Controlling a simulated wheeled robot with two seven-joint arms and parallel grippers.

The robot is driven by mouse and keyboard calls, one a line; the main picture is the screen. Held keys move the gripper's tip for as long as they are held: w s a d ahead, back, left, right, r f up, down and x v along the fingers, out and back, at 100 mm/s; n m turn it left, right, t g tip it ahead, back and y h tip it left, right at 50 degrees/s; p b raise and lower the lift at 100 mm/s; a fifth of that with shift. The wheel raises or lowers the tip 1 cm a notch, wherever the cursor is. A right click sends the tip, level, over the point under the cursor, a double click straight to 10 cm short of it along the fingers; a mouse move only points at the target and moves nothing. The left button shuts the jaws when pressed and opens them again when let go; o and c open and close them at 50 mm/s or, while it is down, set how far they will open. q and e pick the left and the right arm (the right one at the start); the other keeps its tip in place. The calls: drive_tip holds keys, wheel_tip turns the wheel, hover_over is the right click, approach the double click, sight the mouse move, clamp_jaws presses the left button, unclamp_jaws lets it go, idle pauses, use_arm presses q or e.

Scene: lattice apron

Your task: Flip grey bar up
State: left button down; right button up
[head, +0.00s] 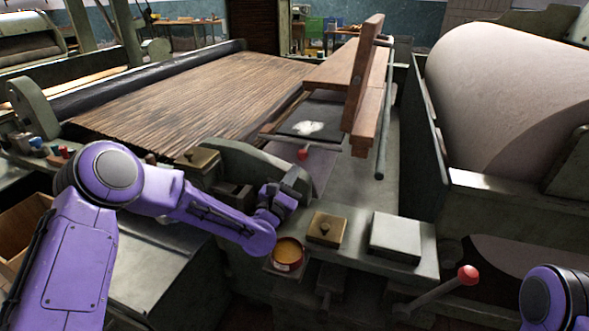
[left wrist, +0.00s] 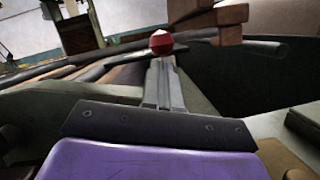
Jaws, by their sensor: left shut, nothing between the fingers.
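A long thin grey bar (head: 384,115) runs down along the right side of the wooden frame (head: 362,80), bent over at its top. My left gripper (head: 294,178) is shut and empty, low and to the left of this bar and apart from it. A red knob (head: 302,153) is just beyond its fingertips; in the left wrist view the knob (left wrist: 161,42) shows past the tips of the shut fingers (left wrist: 163,75). I cannot tell whether they touch. My right gripper is out of view; only part of my right arm shows at the lower right.
A slatted wooden apron (head: 190,95) fills the back left. A large pale roller (head: 505,95) stands at the right. On the near ledge are a tin (head: 288,252), a brass box (head: 328,229) and a pale block (head: 396,236). A red-knobbed lever (head: 467,275) sticks out at lower right.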

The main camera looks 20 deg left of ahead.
use_arm(q)
drive_tip(key=shift+w+d+r, duration=0.1)
drive_tip(key=shift+w+r, duration=0.05)
drive_tip(key=shift+w, duration=0.4)
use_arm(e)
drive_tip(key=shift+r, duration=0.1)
use_arm(q)
wheel_tip(320, 180, up, 11)
drive_tip(key=a+n+y+b, duration=0.1)
drive_tip(key=n+y, duration=0.3)
drive_tip(key=n, duration=0.8)
drive_tip(key=shift+a+y+b, duration=0.35)
drive_tip(key=shift+a+y, duration=0.05)
drive_tip(key=shift+a, duration=0.1)
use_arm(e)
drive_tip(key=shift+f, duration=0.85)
